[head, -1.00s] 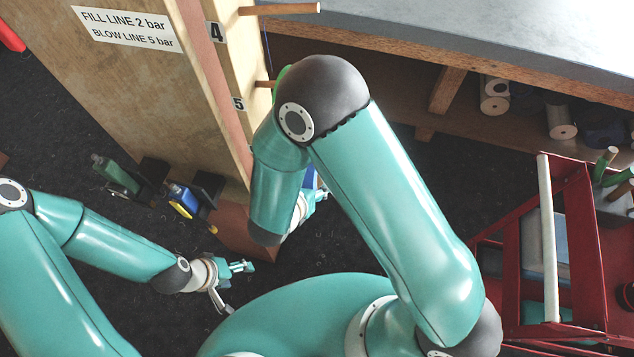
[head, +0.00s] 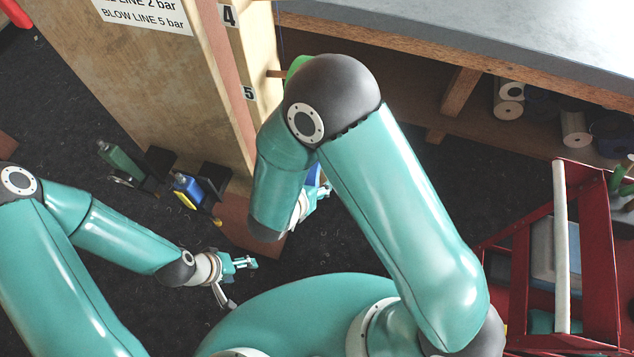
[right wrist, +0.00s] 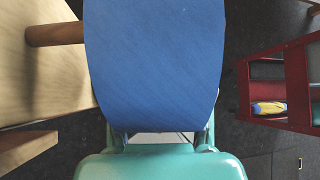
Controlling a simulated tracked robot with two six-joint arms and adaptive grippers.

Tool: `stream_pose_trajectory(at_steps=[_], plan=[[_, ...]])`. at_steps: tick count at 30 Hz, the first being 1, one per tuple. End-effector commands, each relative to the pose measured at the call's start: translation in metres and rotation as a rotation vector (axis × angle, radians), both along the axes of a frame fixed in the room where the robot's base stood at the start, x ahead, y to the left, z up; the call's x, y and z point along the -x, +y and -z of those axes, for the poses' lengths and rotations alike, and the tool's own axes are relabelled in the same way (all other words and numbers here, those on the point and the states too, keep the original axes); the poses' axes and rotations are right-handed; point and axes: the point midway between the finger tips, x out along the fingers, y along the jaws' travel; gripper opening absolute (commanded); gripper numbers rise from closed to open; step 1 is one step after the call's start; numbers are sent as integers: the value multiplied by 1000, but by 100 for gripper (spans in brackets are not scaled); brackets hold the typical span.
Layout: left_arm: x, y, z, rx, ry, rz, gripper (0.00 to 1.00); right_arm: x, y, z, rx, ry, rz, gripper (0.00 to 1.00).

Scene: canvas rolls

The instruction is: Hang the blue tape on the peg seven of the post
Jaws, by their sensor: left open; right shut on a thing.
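The blue tape (right wrist: 155,65) fills the middle of the right wrist view, held in my right gripper (right wrist: 160,138), which is shut on it. In the head view a bit of the blue tape (head: 313,174) shows behind my right forearm, beside my right gripper (head: 318,194). The wooden post (head: 150,75) has number plates 4 and 5 in the head view; no plate seven shows. A wooden peg (right wrist: 58,34) sticks out left of the tape in the right wrist view, its number not visible. The tape looks apart from its tip. My left gripper (head: 243,263) is open and empty.
A green object (head: 297,66) is partly hidden behind my right elbow near plate 5. A red rack (head: 597,250) stands at the right. A grey-topped bench (head: 480,35) has rolls (head: 508,98) beneath it. Bottle-like objects (head: 122,160) sit low by the post.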

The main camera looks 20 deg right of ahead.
Motion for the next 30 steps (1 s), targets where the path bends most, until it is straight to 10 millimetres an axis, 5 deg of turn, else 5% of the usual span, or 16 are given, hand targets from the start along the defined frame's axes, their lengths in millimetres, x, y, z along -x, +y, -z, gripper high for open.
stream_pose_trajectory(at_steps=[3,4,9,20,30], plan=[[0,0,0,0,0,0,66,0,0,0,1,0,1,6],[0,0,0,0,0,0,66,0,-1,0,1,0,1,55],[0,0,0,0,0,0,66,0,-1,0,0,0,1,80],[0,0,-1,0,0,0,66,1,0,-2,0,0,1,80],[0,0,-1,0,0,0,66,21,22,-29,0,-3,-2,80]])
